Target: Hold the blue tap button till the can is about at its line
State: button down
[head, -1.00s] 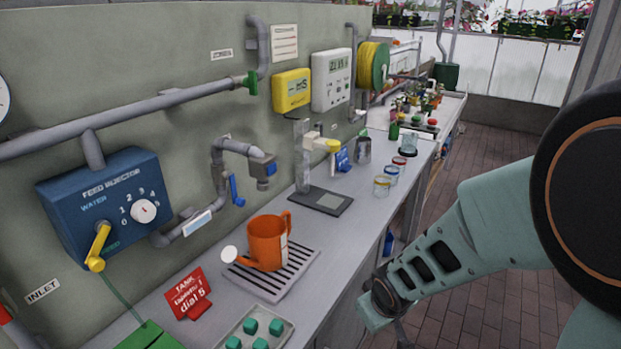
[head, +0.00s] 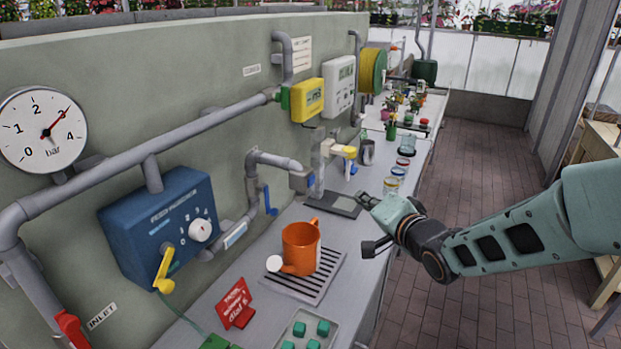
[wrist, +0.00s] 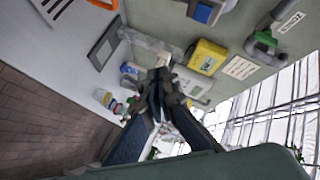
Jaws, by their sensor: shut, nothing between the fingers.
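The orange watering can (head: 300,247) stands upright on a slatted drain tray (head: 322,278), its pale rose to the left. A narrow pale strip shows on its right side; I cannot make out a line or water level. My gripper (head: 366,200) is beyond and right of the can, near the dark scale pad, apart from the tap. Its fingers (wrist: 158,84) are closed together and empty in the wrist view.
A blue feed injector (head: 160,225) with a yellow lever (head: 164,270) is on the wall. A red sign (head: 235,304) and green-block tray (head: 306,330) stand in front. The dark pad (head: 333,203), glass jars (head: 392,184) and a yellow-tipped dispenser (head: 344,151) lie farther back.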

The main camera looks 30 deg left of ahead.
aim_at(311, 181)
jog(key=shift+a+r+m, duration=0.1)
jog(key=shift+r+m, duration=0.2)
jog(key=shift+r, duration=0.35)
jog(key=a+b, duration=0.4)
jog(key=a, duration=0.4)
jog(key=shift+s+a+b, duration=0.35)
jog(key=shift+s+a, duration=0.05)
jog(key=shift+s, duration=0.05)
jog(key=shift+a, duration=0.1)
dwell(0.9)
jog(key=shift+a+b, duration=0.3)
jog(key=shift+s+a+b, duration=0.1)
jog(key=shift+a+b, duration=0.2)
jog(key=shift+a, duration=0.15)
dwell(4.3)
